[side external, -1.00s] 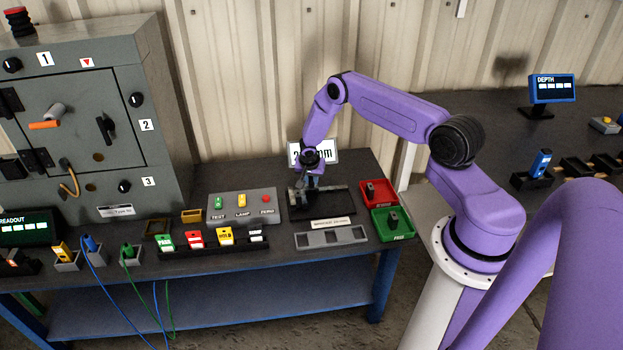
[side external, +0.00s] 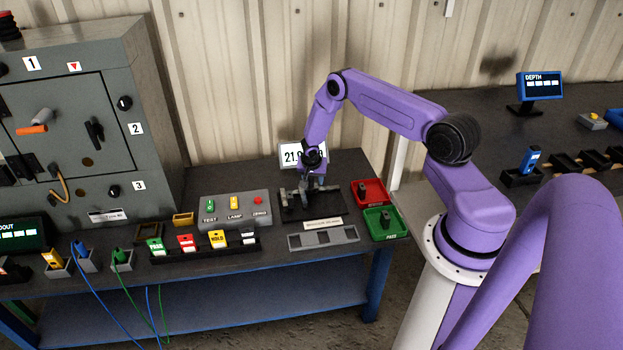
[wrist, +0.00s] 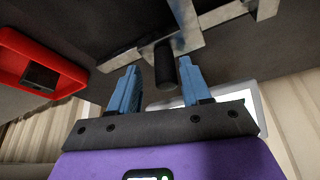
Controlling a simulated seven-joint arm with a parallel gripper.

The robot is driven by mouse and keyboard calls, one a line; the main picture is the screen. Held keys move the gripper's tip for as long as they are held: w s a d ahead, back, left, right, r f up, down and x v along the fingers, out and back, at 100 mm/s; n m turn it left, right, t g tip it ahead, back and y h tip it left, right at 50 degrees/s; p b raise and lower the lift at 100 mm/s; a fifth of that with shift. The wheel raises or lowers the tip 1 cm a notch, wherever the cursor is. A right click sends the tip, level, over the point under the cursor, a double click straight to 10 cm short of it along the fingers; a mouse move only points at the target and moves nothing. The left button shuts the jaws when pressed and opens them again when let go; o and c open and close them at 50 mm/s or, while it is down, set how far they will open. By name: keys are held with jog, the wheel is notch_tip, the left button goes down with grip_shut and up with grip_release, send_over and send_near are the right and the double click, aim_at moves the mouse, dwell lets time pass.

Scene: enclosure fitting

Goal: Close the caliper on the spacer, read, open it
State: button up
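The caliper (side external: 286,197) is a grey metal tool on a dark base plate at the back of the bench, partly hidden by my gripper. In the wrist view its metal bars (wrist: 205,30) cross the top, with a dark round knob (wrist: 165,66) sticking out towards me. My gripper (side external: 315,184) is low over the caliper's right part. In the wrist view its blue fingers (wrist: 160,78) stand apart on both sides of the knob's line, with clear gaps. I cannot make out the spacer. The readout sign (side external: 290,155) behind shows "21." and further digits, partly covered by my wrist.
A red tray (side external: 384,199) and a green tray (side external: 401,232), each with a dark block, stand right of the caliper. A grey slotted holder (side external: 352,233) lies in front. A button box (side external: 232,219) and a row of coloured tags (side external: 200,254) are on the left.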

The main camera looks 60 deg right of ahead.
jog(key=shift+a, duration=0.1)
jog(key=v, duration=1.7)
jog(key=shift+r, duration=0.2)
jog(key=s+a+r+n+y, duration=0.1)
jog(key=s+a+r+n, duration=0.45)
jog(key=a, duration=0.55)
jog(key=s+a+r+n, duration=0.3)
jog(key=a+r+n, duration=0.3)
jog(key=a+r, duration=0.35)
jog(key=s+a+r+n+y, duration=0.1)
jog(key=s+n, duration=0.3)
jog(key=s, duration=0.4)
jog(key=s+a+r+n+g+y, duration=0.1)
jog(key=s+a+r+n, duration=0.2)
jog(key=s, duration=0.5)
jog(key=s+a+r+n+y, duration=0.1)
jog(key=s+a+r+n, duration=0.1)
jog(key=s+n, duration=0.4)
jog(key=s+a, duration=0.1)
jog(key=s, duration=0.2)
jog(key=shift+a+n+g, duration=0.2)
jog(key=shift+n+g, duration=0.15)
jog(key=shift+g, duration=0.05)
